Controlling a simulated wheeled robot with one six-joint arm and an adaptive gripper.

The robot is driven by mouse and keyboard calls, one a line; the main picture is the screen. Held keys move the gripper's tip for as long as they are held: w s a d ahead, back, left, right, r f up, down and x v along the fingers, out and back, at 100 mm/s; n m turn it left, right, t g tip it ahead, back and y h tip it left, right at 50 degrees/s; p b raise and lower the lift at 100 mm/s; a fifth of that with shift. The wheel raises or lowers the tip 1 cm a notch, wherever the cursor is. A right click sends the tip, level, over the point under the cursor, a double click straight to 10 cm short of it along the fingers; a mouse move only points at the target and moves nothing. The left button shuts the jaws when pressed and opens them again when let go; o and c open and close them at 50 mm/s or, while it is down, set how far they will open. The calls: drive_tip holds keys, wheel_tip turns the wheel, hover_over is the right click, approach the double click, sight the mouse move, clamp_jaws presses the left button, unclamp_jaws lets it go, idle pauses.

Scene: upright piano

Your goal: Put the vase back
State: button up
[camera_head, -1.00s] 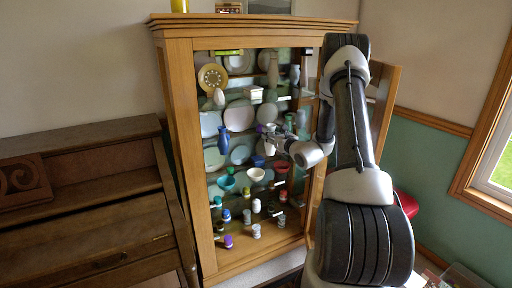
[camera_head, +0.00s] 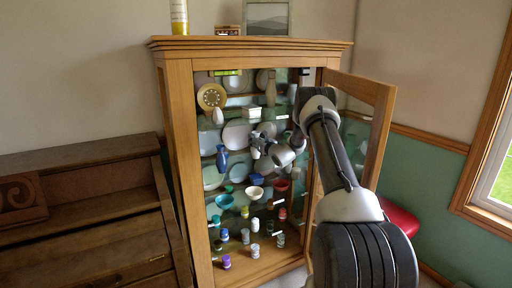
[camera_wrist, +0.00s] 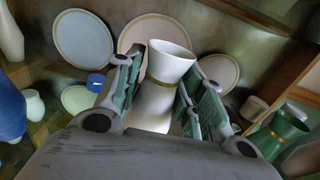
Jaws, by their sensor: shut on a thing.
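A white vase (camera_wrist: 165,85) with a gold band stands between the fingers of my gripper (camera_wrist: 160,92) in the wrist view. My gripper is shut on it around its middle. In the head view my gripper (camera_head: 262,146) reaches through the open front of the wooden cabinet (camera_head: 180,130) at a middle shelf. There the held vase is small and mostly covered by my gripper. I cannot tell whether its base touches the shelf, because the gripper body hides it.
A blue vase (camera_head: 222,160) stands left of my gripper; it also shows in the wrist view (camera_wrist: 8,108). Plates (camera_wrist: 83,38) lean behind. The cabinet door (camera_head: 375,130) is open on the right.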

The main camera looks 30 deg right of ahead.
drive_tip(key=shift+w+f, duration=0.1)
drive_tip(key=shift+f, duration=1.6)
drive_tip(key=o, duration=1.2)
drive_tip(key=shift+f, duration=0.15)
